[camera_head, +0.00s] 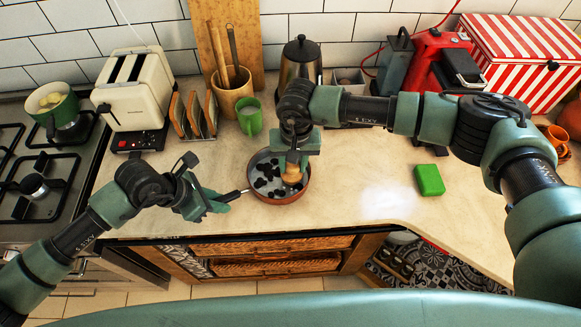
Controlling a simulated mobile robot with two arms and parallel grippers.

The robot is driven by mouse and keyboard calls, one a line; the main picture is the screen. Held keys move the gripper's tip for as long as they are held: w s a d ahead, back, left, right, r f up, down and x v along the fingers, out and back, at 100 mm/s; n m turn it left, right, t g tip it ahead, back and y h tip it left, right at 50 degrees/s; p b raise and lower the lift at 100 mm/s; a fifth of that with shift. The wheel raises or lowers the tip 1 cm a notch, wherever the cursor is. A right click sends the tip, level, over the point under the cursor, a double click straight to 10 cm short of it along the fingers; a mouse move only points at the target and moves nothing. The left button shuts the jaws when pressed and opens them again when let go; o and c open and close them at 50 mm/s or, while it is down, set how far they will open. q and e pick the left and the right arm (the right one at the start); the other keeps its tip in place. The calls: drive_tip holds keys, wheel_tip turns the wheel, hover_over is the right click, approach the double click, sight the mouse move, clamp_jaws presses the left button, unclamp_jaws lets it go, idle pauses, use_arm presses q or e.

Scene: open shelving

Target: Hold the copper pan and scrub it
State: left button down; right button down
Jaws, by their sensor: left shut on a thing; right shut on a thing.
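The copper pan (304,193) sits on the counter near its front edge, its handle (234,194) pointing left. Several dark spots cover its grey inside. My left gripper (222,199) is at the left of the pan and shut on the handle. My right gripper (293,164) reaches down over the pan and is shut on a brush with a round wooden head (292,175). The brush is inside the pan at its right half; whether it touches the bottom is hard to tell. The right gripper hides part of the pan's back rim.
A green cup (249,120), a utensil holder (232,97) and a kettle (301,62) stand behind the pan. A toaster (133,90) and wooden rack (194,115) are at the back left. A green sponge (429,180) lies at right. The counter between pan and sponge is clear.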

drive_tip(key=shift+a, duration=0.15)
drive_tip(key=shift+a, duration=0.1)
drive_tip(key=shift+w+a, duration=0.3)
drive_tip(key=shift+w, duration=0.25)
drive_tip(key=shift+w+a, duration=0.3)
drive_tip(key=shift+w, duration=0.2)
